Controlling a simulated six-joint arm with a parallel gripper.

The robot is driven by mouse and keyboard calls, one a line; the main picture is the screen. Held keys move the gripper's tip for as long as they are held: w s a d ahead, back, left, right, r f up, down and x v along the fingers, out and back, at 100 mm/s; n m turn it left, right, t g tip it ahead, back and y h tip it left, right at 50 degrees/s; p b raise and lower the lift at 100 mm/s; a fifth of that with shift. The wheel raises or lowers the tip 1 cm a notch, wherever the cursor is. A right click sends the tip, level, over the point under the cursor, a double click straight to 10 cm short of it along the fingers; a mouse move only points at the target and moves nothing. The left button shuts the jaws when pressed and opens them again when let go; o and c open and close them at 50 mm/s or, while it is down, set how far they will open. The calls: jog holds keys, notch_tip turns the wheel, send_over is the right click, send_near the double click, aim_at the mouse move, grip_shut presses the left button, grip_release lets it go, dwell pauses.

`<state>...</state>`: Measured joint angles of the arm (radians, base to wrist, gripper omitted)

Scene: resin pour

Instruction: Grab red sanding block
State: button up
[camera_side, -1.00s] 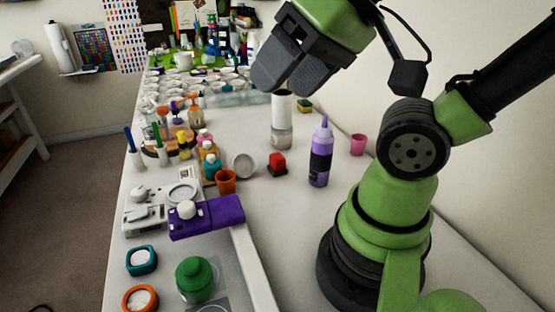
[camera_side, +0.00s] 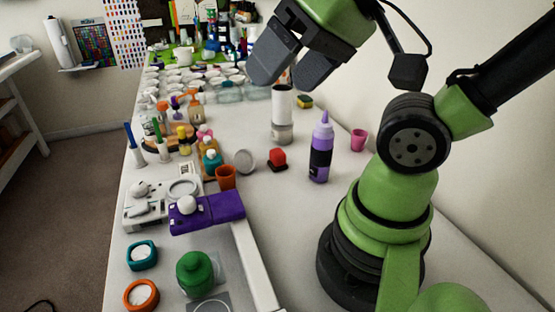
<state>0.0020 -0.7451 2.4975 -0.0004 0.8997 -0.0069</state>
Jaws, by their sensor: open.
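The red sanding block (camera_side: 278,155) sits on the white table near its middle, with a dark lower part. It stands between a round grey-white dish on its left and a purple bottle on its right. My gripper (camera_side: 281,80) is open and empty, high above the table. In the picture it appears above and behind the block, over the white cylinder. Its two dark fingers are apart and point down to the left. Nothing hides the block.
The purple bottle (camera_side: 321,148) and the white cylinder (camera_side: 282,114) stand close to the block. A round dish (camera_side: 244,161) and an orange cup (camera_side: 226,177) are at its left. A pink cup (camera_side: 358,140) stands farther right. Table in front of the block is clear.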

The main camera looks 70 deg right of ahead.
jog(key=w+d+f+n+g+h, duration=0.1)
jog(key=w+d+n+g+h, duration=0.15)
jog(key=w+d, duration=0.35)
jog(key=n+g, duration=0.5)
jog(key=n, duration=0.6)
send_over(274, 152)
jog(key=shift+y, duration=0.25)
jog(key=f, duration=1.9)
jog(key=shift+s+f, duration=0.25)
jog(key=shift+f, duration=0.1)
notch_tip(274, 152, down, 4)
jog(key=shift+f, duration=0.25)
jog(key=f, duration=0.5)
jog(key=shift+w+f, duration=0.2)
jog(key=shift+f, duration=0.2)
jog(key=c, duration=1)
